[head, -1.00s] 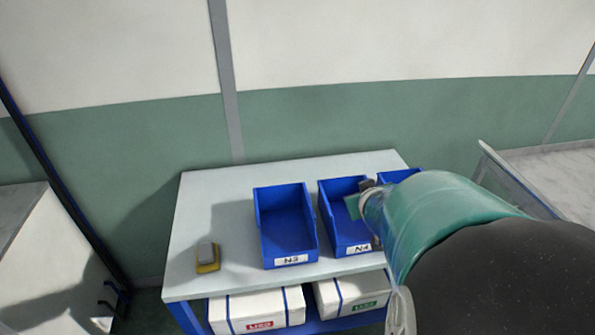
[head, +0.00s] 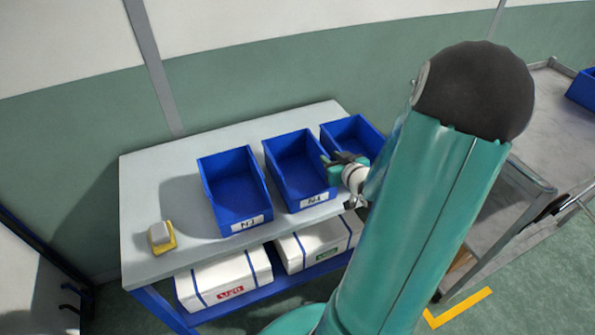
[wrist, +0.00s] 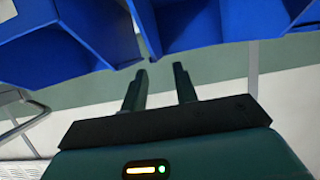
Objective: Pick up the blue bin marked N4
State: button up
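Three blue bins stand in a row on a pale table: a left bin (head: 235,190), a middle bin (head: 298,168) and a right bin (head: 352,138). The left and middle bins carry white front labels with an N that seem upside down; I cannot read the digits surely. The right bin's label is hidden by my arm. My gripper (head: 338,158) is by the front right of the middle bin, close to the right bin. In the wrist view my gripper (wrist: 159,80) has its fingers apart with nothing between them, and blue bins (wrist: 65,45) fill the top.
The pale table (head: 150,200) has free room at its left, beside a yellow and grey block (head: 161,237). White boxes (head: 225,280) sit on the shelf below. A grey cart (head: 545,120) with another blue bin (head: 583,88) stands at the right.

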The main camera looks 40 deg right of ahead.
aim_at(321, 149)
jog(key=x, duration=0.7)
jog(key=shift+w+d+f, duration=0.1)
jog(key=shift+w+d, duration=0.05)
jog(key=shift+d, duration=0.1)
grip_shut()
dwell(1.1)
